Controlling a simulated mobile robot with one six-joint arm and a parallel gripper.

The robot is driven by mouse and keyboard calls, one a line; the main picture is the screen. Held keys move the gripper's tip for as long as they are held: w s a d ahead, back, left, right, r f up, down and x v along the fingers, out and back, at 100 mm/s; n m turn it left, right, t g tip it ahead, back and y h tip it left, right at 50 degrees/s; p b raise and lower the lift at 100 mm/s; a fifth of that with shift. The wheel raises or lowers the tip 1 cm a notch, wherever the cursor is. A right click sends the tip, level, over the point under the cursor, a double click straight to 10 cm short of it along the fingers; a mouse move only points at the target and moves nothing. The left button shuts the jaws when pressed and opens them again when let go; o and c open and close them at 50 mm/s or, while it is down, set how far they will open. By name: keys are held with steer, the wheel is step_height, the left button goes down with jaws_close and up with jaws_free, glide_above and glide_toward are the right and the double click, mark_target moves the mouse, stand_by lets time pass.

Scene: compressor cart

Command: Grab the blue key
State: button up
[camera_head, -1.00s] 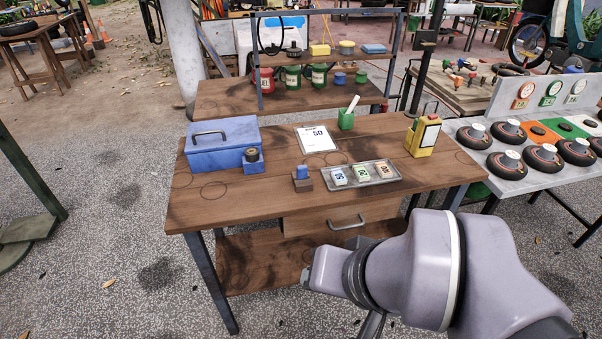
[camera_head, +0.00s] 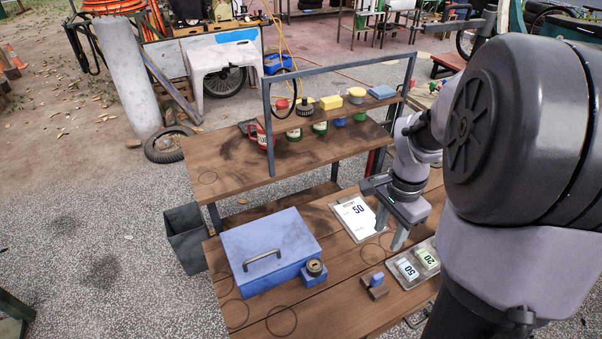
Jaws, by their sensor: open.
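A small blue piece, which looks like the blue key (camera_head: 377,279), stands upright in a brown block (camera_head: 375,291) on the workbench. The block is to the right of a blue box (camera_head: 268,241) with a handle. A blue lock-like block with a dark round top (camera_head: 314,268) sits at the box's front right corner. My gripper (camera_head: 391,233) is open and points down over the bench, beside the clipboard and behind the blue key in the picture. It looks empty and is apart from the key. Whether its fingertips touch anything is unclear.
A metal tray (camera_head: 408,287) with numbered cards is right of the key, partly hidden by my arm. A shelf rack (camera_head: 290,155) with cans and boxes stands behind. The bench front is bare.

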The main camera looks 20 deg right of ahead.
steer(key=b, duration=0.5)
glide_above(379, 275)
steer(key=f, duration=1.2)
steer(key=shift+d, duration=0.25)
steer(key=f+b, duration=0.1)
steer(key=f, duration=0.1)
steer(key=f+b, duration=0.2)
steer(key=f, duration=0.1)
steer(key=shift+a+f, duration=0.3)
steer(key=shift+f, duration=0.05)
steer(key=shift+r, duration=0.15)
jaws_close()
